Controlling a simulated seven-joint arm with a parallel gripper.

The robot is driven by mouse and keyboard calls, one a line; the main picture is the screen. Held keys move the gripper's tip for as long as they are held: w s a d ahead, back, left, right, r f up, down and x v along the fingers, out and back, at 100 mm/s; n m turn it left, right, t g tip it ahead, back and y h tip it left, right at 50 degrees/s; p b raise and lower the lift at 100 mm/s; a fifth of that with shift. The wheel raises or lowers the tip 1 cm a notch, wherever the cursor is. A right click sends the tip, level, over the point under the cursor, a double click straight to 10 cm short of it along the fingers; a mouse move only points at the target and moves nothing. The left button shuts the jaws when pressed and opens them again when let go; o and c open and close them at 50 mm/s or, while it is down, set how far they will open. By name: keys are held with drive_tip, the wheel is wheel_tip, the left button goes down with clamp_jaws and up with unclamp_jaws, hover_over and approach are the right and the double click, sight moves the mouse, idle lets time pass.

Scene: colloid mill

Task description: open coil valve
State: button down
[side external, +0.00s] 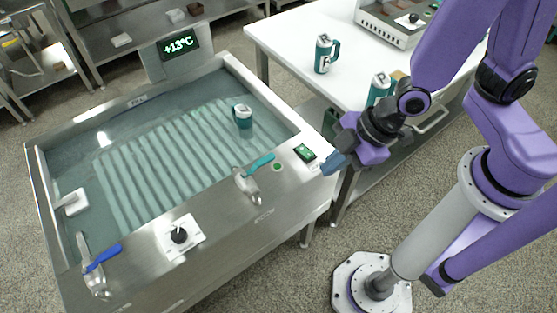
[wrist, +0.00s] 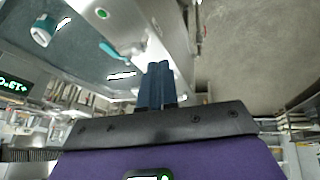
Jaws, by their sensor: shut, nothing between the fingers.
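A valve with a teal lever (side external: 260,164) sits on the front steel ledge of the water tank, right of the middle. It also shows in the wrist view (wrist: 109,50). A second valve with a blue lever (side external: 103,258) sits at the ledge's left end. I cannot tell from the frames which one is the coil valve. The fingers also show shut in the wrist view (wrist: 158,72).
The water tank (side external: 45,195) holds a teal-and-white mug (side external: 242,116) above a ribbed coil. A white table (side external: 285,40) with mugs stands behind my gripper.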

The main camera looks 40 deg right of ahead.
sight(266, 160)
drive_tip(key=shift+w+a+f+n+t, duration=0.1)
drive_tip(key=shift+w+f+n+t, duration=0.05)
drive_tip(key=shift+w+f+t, duration=0.4)
drive_tip(key=shift+w+a+f+n+t, duration=0.1)
drive_tip(key=shift+w+f+n+t, duration=0.15)
drive_tip(key=shift+w, duration=0.45)
drive_tip(key=shift+w+f+n+t, duration=0.1)
drive_tip(key=shift+w+f+t, duration=0.3)
drive_tip(key=shift+w+t, duration=0.15)
drive_tip(key=w+a+f, duration=0.3)
drive_tip(key=w+f, duration=0.5)
drive_tip(key=w, duration=0.1)
drive_tip(key=shift+a, duration=0.2)
